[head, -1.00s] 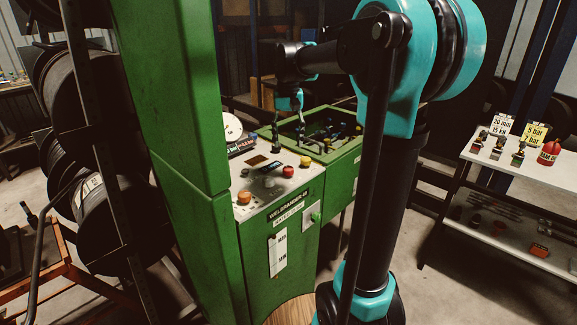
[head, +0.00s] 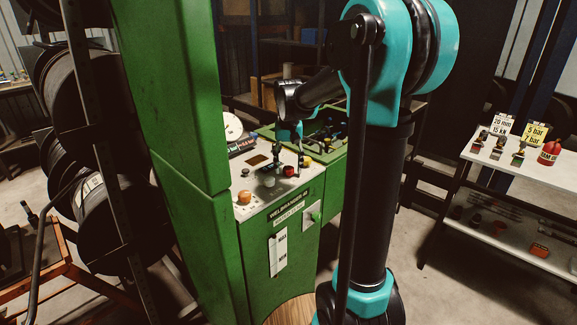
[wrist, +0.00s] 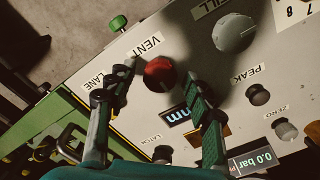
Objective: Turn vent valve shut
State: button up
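The vent valve is a round red knob (wrist: 159,72) beside the VENT label on the pale control panel. It also shows in the head view (head: 288,171). My gripper (wrist: 161,71) is open, with one finger on each side of the red knob in the wrist view. Gaps show between the knob and both fingers. I cannot tell how far the fingertips are above the panel. In the head view my gripper (head: 300,158) is low over the panel's right part, close to the red knob. The knob's turn position is not clear.
A grey knob (wrist: 233,33) sits by the FILL label, and a black PEAK knob (wrist: 258,94) is near the right finger. A green knob (wrist: 118,23) sticks out at the panel's edge. The green column (head: 175,90) stands left of the panel. A white shelf (head: 510,165) is at right.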

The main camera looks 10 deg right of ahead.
jog(key=c, duration=1)
jog(key=shift+c, duration=0.2)
jog(key=n, duration=0.4)
jog(key=shift+n, duration=0.4)
jog(key=n, duration=0.9)
jog(key=shift+n, duration=2.1)
